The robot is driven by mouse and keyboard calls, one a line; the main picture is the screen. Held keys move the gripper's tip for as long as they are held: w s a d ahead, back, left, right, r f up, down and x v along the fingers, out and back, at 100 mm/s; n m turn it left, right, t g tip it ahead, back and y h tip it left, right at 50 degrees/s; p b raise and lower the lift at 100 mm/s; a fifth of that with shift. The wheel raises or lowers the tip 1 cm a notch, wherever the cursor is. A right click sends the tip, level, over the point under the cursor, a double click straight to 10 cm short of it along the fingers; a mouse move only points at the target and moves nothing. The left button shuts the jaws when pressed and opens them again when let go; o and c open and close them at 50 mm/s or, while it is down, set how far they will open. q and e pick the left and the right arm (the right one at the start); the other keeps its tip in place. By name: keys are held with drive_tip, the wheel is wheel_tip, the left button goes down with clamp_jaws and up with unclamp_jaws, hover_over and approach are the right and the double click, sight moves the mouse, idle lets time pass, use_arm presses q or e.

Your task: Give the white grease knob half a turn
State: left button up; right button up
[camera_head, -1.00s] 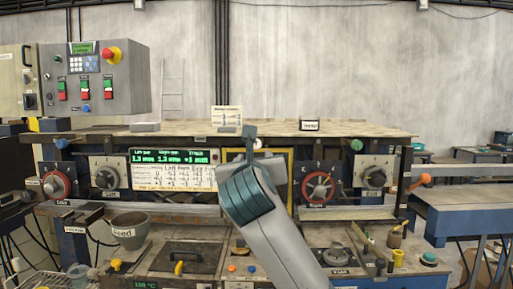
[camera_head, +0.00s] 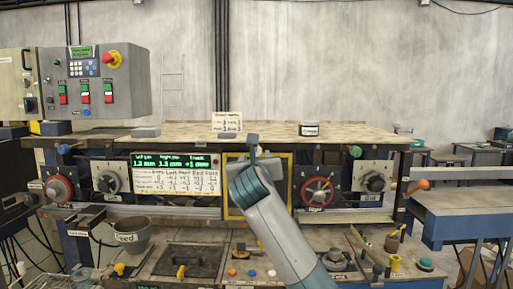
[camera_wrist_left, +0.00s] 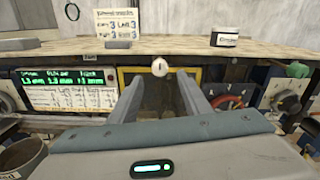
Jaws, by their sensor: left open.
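The white grease knob (camera_wrist_left: 160,67) is a small round white knob at the front edge of the machine's top, above the yellow frame. In the left wrist view it shows just beyond and between the two fingertips. My left gripper (camera_wrist_left: 160,78) is open, with one finger on each side of the knob's line and nothing held. In the head view my left gripper (camera_head: 253,145) is at the top of the yellow frame and largely hides the knob. Contact with the knob cannot be told. My right gripper is not in view.
The yellow frame (camera_head: 288,206) surrounds a dark opening below the knob. A green-lit display (camera_head: 172,161) is left of it and a red handwheel (camera_head: 318,191) right. Bowls, buttons and tools crowd the lower bench.

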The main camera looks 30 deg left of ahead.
sight(257, 152)
use_arm(q)
drive_tip(key=p+x, duration=0.2)
drive_tip(key=x, duration=0.3)
drive_tip(key=shift+w+r, duration=0.1)
drive_tip(key=shift+w, duration=0.1)
drive_tip(key=shift+w+a, duration=0.4)
drive_tip(key=shift+w, duration=0.15)
drive_tip(key=c, duration=1)
